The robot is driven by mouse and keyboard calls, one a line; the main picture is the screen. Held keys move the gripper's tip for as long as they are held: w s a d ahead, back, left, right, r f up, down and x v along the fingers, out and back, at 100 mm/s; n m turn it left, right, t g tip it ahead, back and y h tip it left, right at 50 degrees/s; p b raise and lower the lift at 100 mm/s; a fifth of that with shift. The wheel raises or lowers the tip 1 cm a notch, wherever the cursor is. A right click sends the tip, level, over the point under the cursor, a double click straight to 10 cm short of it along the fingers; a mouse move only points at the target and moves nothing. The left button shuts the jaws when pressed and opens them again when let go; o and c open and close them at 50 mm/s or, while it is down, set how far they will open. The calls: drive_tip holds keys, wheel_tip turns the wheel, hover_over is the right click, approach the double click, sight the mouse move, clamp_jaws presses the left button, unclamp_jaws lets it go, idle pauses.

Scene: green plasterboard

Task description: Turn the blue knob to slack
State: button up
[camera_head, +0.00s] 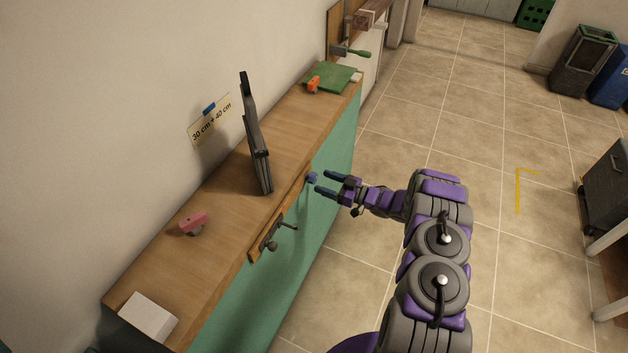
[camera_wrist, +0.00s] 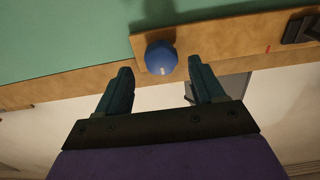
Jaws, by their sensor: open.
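The blue knob (camera_wrist: 160,58) is round and sits on a wooden strip (camera_wrist: 230,37) along the bench's front edge. In the head view the knob (camera_head: 312,178) shows small and purplish at the far end of this strip. My gripper (camera_head: 321,181) is open, with its fingers pointing at the knob from the aisle side. In the wrist view the gripper's fingertips (camera_wrist: 161,68) lie on either side of the knob in the picture, with gaps on both sides. I see no contact; the exact depth between tips and knob is hard to tell.
A dark metal handle (camera_head: 271,241) is on the same strip, nearer me. On the wooden bench top (camera_head: 213,230) stand a tall dark panel (camera_head: 256,140), a pink tool (camera_head: 193,222) and a white block (camera_head: 148,316). A green board (camera_head: 331,77) lies at the far end.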

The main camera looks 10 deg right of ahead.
sight(316, 179)
drive_tip(key=shift+b+x, duration=0.35)
drive_tip(key=shift+x, duration=2.15)
drive_tip(key=shift+c, duration=0.5)
drive_tip(key=c, duration=1)
drive_tip(key=shift+o, duration=0.2)
drive_tip(key=shift+r+n, duration=0.1)
drive_tip(key=shift+n, duration=0.3)
drive_tip(key=shift+n+p, duration=0.65)
drive_tip(key=shift+n, duration=0.35)
drive_tip(key=n+p, duration=0.1)
drive_tip(key=n, duration=0.2)
drive_tip(key=shift+n, duration=0.3)
drive_tip(key=n, duration=0.5)
drive_tip(key=shift+a+p, duration=0.1)
drive_tip(key=shift+p, duration=0.2)
drive_tip(key=shift+n, duration=0.4)
